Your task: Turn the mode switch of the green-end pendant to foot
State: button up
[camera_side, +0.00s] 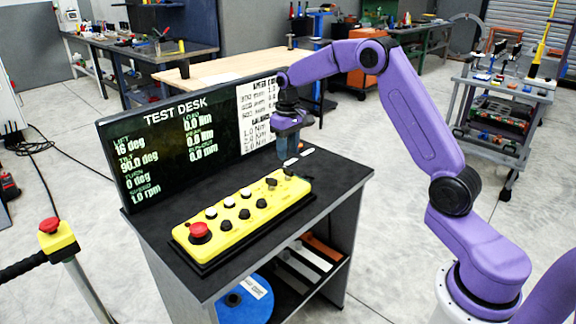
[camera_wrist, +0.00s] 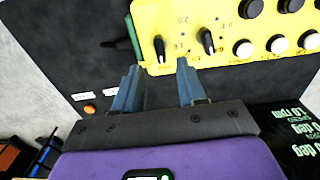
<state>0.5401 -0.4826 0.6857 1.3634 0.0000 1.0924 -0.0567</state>
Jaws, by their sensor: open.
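The yellow pendant (camera_side: 232,232) lies on the dark desk top; it also shows in the wrist view (camera_wrist: 185,15), with a green end (camera_wrist: 136,38) and a dark cable stub there. Two black pointer knobs sit near that end: an outer knob (camera_wrist: 160,48) and an inner knob (camera_wrist: 207,42). Their small labels are too blurred to read, so I cannot tell which is the mode switch. My gripper (camera_side: 287,160) is over this end of the pendant. In the wrist view its two blue fingers (camera_wrist: 159,67) are apart, with the outer knob showing between and just beyond their tips.
A red mushroom button (camera_side: 200,230) and several white and black buttons fill the pendant's other end. A display panel (camera_side: 180,135) stands along the desk's back edge. An orange button (camera_wrist: 89,109) and white labels lie on the desk beside the pendant.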

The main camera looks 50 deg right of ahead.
aim_at(288, 168)
jog(key=shift+f, duration=2.95)
grip_shut()
